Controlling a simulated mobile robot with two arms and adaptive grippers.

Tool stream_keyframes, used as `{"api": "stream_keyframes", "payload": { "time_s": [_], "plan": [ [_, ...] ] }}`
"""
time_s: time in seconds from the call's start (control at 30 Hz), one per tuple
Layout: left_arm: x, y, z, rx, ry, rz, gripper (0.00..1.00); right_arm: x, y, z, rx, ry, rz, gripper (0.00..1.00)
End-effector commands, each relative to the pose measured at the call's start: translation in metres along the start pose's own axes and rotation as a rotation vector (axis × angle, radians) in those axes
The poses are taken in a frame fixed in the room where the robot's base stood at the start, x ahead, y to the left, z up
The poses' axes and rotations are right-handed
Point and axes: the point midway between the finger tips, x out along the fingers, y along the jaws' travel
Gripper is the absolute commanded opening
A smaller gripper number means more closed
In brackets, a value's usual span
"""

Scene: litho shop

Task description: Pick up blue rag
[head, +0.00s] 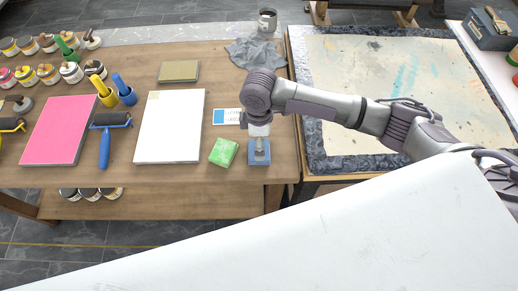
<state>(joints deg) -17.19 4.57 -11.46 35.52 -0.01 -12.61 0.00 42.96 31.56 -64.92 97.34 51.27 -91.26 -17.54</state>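My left gripper is not in view.
A white board (170,126), pink board (60,130) and blue-handled roller (105,145) lie farther left. A crumpled grey cloth (252,52) lies behind.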

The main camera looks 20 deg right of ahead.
Motion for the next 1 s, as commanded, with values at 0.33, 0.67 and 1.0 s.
{"api": "stream_keyframes", "payload": {
  "time_s": [0.33, 0.67, 1.0],
  "plan": [
    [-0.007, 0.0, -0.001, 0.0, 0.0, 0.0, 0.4, 0.045, 0.003, 0.001, 0.0, -0.002, -0.001, 1.0],
    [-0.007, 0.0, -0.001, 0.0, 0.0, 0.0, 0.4, 0.052, 0.003, 0.001, -0.002, -0.001, 0.001, 1.0],
    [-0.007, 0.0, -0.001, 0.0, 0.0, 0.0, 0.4, 0.052, 0.003, 0.001, -0.001, -0.001, 0.001, 0.52]
  ]
}}
